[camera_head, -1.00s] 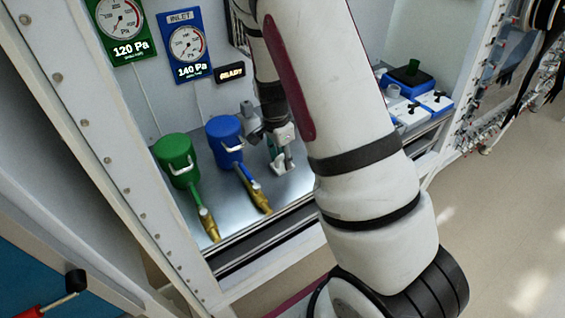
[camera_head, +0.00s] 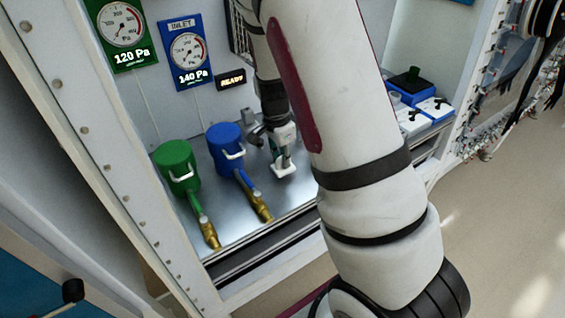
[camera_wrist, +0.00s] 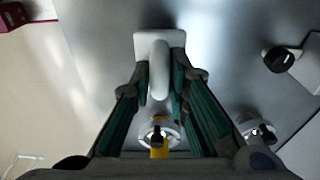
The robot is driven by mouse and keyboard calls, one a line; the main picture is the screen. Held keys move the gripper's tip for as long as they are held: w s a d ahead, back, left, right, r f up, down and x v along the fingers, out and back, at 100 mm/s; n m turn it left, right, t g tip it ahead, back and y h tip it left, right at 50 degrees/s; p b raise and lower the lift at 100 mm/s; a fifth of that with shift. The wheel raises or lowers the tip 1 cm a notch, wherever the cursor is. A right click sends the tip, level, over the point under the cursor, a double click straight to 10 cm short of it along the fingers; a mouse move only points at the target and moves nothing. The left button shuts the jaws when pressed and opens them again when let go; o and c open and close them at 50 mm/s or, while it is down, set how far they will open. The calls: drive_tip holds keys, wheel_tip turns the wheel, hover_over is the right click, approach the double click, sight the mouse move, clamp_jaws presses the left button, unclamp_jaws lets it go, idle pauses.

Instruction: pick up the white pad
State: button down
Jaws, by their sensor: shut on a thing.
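The white pad (camera_head: 284,169) is a small pale square with a raised rounded grip, on or just above the metal floor of the box. In the wrist view its square plate (camera_wrist: 172,40) shows beyond the fingertips and its grip stands between them. My gripper (camera_head: 281,153) is shut on the grip from both sides; the green-lined fingers (camera_wrist: 160,80) also show in the wrist view. I cannot tell whether the pad touches the floor.
A blue canister (camera_head: 224,146) and a green canister (camera_head: 177,164) with brass-ended pipes stand left of my gripper. White and blue boxes (camera_head: 420,108) stand at the right. Gauges (camera_head: 188,50) hang on the back wall. Bare metal floor (camera_head: 300,196) lies in front of the pad.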

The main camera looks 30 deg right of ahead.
drive_tip(key=s+r, duration=0.2)
drive_tip(key=s, duration=1.4)
drive_tip(key=shift+r, duration=0.3)
